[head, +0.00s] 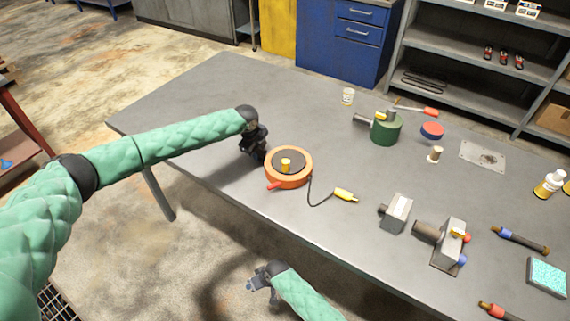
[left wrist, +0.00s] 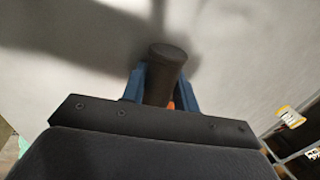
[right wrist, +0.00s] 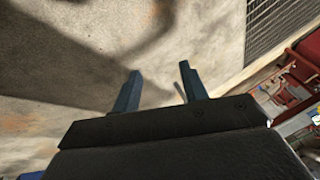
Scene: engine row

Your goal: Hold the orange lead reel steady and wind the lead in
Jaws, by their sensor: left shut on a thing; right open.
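My left gripper (head: 259,158) is at the reel's left side. In the left wrist view, its fingers are shut on a dark round grip (left wrist: 167,72), with a bit of orange behind. My right gripper (head: 252,282) is open and empty, off the table's front edge; its spread fingers (right wrist: 158,92) show over the floor.
Grey metal blocks (head: 396,214) (head: 450,245) stand right of the plug. The table (head: 200,95) is clear behind and left of the reel.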

